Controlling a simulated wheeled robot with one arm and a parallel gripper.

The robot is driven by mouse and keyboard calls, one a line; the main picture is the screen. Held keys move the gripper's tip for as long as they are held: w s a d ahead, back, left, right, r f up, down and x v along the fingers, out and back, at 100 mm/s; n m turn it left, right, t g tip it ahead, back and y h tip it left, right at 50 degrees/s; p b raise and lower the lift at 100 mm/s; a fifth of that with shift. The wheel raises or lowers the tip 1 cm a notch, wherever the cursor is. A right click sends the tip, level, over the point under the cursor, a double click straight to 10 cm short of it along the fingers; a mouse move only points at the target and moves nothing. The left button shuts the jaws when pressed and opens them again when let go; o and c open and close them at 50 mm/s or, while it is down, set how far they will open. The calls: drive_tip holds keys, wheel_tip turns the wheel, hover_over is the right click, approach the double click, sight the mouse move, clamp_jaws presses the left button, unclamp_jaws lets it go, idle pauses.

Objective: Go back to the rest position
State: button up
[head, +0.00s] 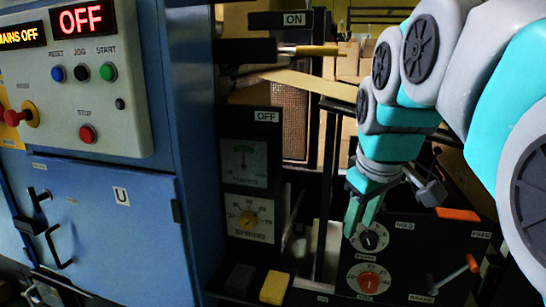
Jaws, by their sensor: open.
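My gripper (359,226) hangs from my teal and grey arm at the right of the head view, fingers pointing down. It is open with nothing seen in it. Its tips show in front of the dark panel (425,258), just above and left of a black knob with a white scale (370,238). I cannot tell whether they touch the panel. Below that knob is a red knob (369,281). An orange-handled lever (453,275) is on the panel's right side.
A blue cabinet (90,230) with a grey control box (75,90) fills the left; its displays (82,18) read "OFF" and "MAINS OFF". Cardboard boxes (345,65) are behind.

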drive_tip(key=s+f+m+g, duration=0.5)
drive_tip(key=s+f+m, duration=0.1)
drive_tip(key=s+f, duration=1.7)
drive_tip(key=shift+f+g, duration=0.3)
drive_tip(key=shift+f, duration=0.15)
